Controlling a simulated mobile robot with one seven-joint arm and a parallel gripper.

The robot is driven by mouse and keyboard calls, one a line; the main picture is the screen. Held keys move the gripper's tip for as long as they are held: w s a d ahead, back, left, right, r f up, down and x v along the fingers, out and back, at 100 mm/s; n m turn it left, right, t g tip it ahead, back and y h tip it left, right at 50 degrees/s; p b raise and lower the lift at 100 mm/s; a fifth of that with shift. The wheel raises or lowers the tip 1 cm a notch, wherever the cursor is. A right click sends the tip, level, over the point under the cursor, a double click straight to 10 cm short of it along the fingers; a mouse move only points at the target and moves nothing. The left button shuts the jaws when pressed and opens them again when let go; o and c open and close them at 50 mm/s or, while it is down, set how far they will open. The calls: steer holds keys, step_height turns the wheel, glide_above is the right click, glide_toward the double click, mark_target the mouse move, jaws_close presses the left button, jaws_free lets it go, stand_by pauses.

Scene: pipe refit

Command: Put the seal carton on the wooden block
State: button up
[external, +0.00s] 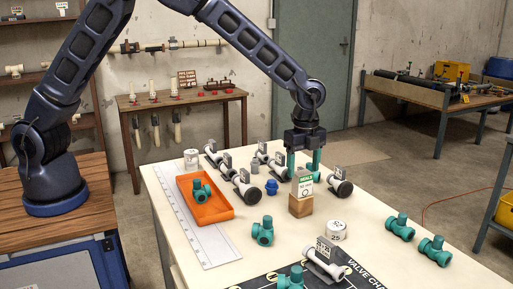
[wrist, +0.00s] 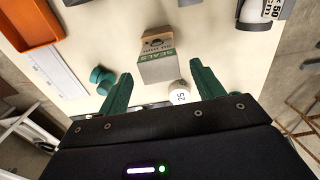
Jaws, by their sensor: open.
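The seal carton (external: 303,183) is a small white and green box. In the external view it stands upright on top of the wooden block (external: 300,206). My gripper (external: 304,168) has two green fingers pointing down, spread apart, just above or behind the carton; the exact gap is unclear. In the wrist view my gripper (wrist: 160,76) is open and empty, and the carton appears beyond and between its fingertips, with a visible gap to each.
A white roll labelled 25 (external: 336,229) stands right of the block. A blue fitting (external: 271,187) is to its left, with an orange tray (external: 206,213) farther left. Teal fittings (external: 263,231) and grey valves (external: 243,188) surround the area.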

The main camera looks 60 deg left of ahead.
mark_target(303, 172)
step_height(303, 172, up, 7)
steer(key=shift+f, duration=0.1)
steer(key=s+a+r+n+t+h, duration=0.15)
steer(key=s+a+r+n, duration=0.75)
steer(key=s+a+r, duration=1.05)
steer(key=s+a+n+t, duration=0.1)
steer(key=s+a+n, duration=0.3)
steer(key=s+a, duration=0.3)
steer(key=s+a+n+t+y, duration=0.1)
steer(key=s+a+n, duration=0.4)
steer(key=s, duration=1.2)
steer(key=shift+s+a+t, duration=0.3)
steer(key=shift+a+t, duration=0.25)
steer(key=shift+a, duration=0.3)
